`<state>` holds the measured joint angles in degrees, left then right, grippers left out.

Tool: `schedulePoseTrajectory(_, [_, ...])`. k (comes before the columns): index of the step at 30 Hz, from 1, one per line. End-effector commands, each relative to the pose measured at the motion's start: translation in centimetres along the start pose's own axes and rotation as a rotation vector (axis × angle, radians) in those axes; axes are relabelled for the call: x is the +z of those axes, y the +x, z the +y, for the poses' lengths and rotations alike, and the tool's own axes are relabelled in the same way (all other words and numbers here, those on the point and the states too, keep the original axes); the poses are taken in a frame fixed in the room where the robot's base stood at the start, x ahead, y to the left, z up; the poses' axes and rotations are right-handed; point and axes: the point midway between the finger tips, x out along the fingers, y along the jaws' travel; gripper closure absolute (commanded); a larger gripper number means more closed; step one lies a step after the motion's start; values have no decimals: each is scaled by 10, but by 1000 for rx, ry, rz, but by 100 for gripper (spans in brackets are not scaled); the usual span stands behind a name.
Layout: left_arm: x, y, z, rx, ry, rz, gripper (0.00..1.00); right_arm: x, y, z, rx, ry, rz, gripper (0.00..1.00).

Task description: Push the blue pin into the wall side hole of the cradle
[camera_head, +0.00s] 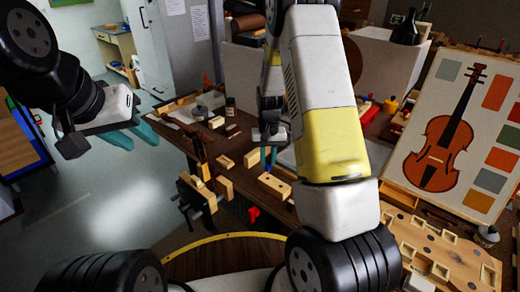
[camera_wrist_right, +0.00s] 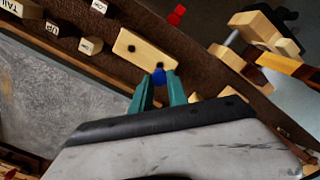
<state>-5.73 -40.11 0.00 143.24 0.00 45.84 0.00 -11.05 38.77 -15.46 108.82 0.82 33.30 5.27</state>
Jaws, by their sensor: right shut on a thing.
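The cradle is a pale wooden block (camera_wrist_right: 138,44) with two dark holes in its top, lying on the brown bench in the right wrist view. It also shows in the head view (camera_head: 275,186). My right gripper (camera_wrist_right: 157,84) is shut on the blue pin (camera_wrist_right: 158,77), whose blue body shows between the teal fingertips. The pin is at the cradle's near edge, beside the lower right hole. I cannot tell whether its tip is in the hole. In the head view my right gripper (camera_head: 264,158) is just above the cradle. My left gripper (camera_head: 132,135) is open and empty, off the bench over the floor.
Blocks lettered TAIL (camera_wrist_right: 16,9), UP (camera_wrist_right: 53,28) and LOW (camera_wrist_right: 90,46) lie along the bench near the cradle. A vise with wooden jaws (camera_head: 190,186) is at the bench edge. A red piece (camera_head: 254,213) is below the cradle. A violin picture board (camera_head: 455,115) stands at the right.

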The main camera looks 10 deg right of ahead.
Motion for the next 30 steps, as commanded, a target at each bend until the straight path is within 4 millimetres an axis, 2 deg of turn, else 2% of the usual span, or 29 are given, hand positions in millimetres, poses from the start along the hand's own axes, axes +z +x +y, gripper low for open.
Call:
schedulePoseTrajectory(21, [0,0,0,0,0,0,64,0,-58,0,-1,0,2,100])
schedulePoseTrajectory(30, [0,0,0,0,0,0,64,0,-65,0,0,0,1,100])
